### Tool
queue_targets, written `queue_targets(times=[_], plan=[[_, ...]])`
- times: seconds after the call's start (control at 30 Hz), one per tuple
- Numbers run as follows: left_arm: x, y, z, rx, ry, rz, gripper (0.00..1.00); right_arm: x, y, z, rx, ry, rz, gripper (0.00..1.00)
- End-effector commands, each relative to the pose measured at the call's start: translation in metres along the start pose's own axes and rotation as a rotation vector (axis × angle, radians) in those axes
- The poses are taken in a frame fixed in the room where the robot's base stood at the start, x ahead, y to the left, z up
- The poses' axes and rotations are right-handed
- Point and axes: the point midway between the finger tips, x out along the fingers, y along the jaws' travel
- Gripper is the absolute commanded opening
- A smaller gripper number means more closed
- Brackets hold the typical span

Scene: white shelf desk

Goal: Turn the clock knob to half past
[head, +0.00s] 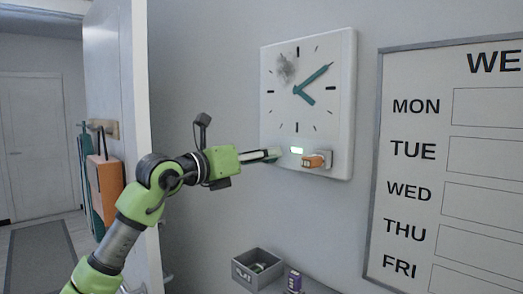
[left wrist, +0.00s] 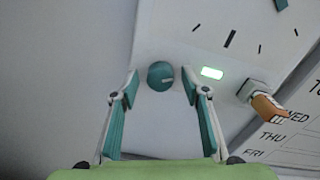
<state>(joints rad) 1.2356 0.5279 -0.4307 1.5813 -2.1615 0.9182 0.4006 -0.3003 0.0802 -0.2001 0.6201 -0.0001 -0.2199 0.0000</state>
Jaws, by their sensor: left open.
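The white square wall clock (head: 342,125) shows teal hands (head: 313,79) in the head view. The long hand points to the upper right and the short one to the lower right. In the left wrist view the round teal knob (left wrist: 160,75) sits on the clock's lower part, left of a lit green display (left wrist: 212,73). My left gripper (head: 268,156) is at the clock's lower left corner. Its fingers are open, one on each side of the knob, with gaps visible between. In the head view the gripper mostly hides the knob. My right gripper is not in view.
A weekday board (head: 415,170) hangs to the right. A grey box (head: 257,268) and a purple item (head: 294,281) stand below. An open door (head: 118,75) is at left.

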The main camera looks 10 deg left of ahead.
Motion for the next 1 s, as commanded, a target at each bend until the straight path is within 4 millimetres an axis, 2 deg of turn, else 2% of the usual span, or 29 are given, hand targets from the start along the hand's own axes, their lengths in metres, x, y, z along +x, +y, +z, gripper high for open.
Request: queue_targets(times=[0.27,0.3,0.43,0.47,0.77,1.0], plan=[[0.002,0.0,-0.001,0.0,0.0,0.0,0.42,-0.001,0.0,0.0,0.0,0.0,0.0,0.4],[0.002,0.0,-0.001,0.0,0.0,0.0,0.4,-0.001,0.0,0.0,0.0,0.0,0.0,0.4],[0.002,0.0,-0.001,-0.001,0.0,0.0,0.06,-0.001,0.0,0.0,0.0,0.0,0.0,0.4],[0.002,0.0,-0.001,-0.001,0.0,0.0,0.04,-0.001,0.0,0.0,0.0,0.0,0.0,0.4],[0.002,0.001,-0.001,0.018,-0.001,0.0,0.04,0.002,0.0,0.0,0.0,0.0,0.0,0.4],[0.002,0.001,-0.002,0.127,-0.006,-0.001,0.04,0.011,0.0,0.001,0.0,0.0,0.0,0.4]])
